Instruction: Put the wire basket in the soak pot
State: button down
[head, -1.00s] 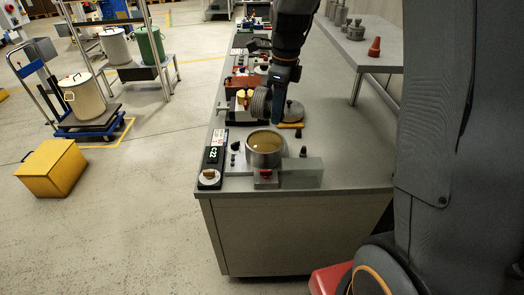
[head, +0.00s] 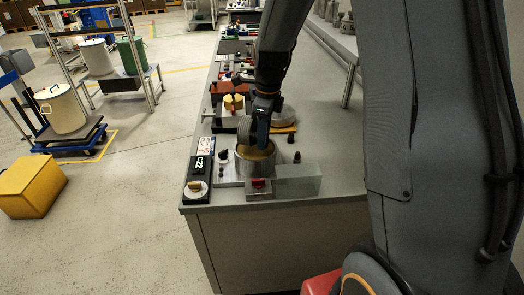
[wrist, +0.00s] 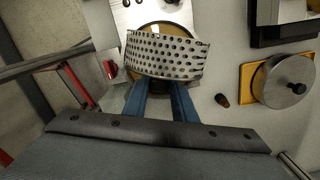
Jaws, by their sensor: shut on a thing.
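My gripper (head: 264,125) is shut on the wire basket (head: 245,130), a grey perforated cylinder. In the wrist view the basket (wrist: 168,55) sits at the tips of my two blue fingers (wrist: 158,92), tilted with its holed side towards the camera. The soak pot (head: 255,165) is a round metal pot with yellowish liquid, standing near the bench's front end. The basket is over the pot's back left part in the head view. In the wrist view the basket covers most of the pot (wrist: 160,29). I cannot tell whether the basket's lower edge is inside the rim.
A lid with a knob (wrist: 289,77) lies on a yellow square beside the pot. A grey block with a red knob (head: 259,184) stands in front of the pot, and a black C22 panel (head: 198,175) at its left.

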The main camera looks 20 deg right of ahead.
jog(key=shift+f+p, duration=0.6)
jog(key=shift+f, duration=1.95)
jog(key=shift+f, duration=0.25)
jog(key=shift+f, duration=0.3)
jog(key=shift+f, duration=0.1)
jog(key=c, duration=1.5)
grip_release()
jog(key=shift+o, duration=0.2)
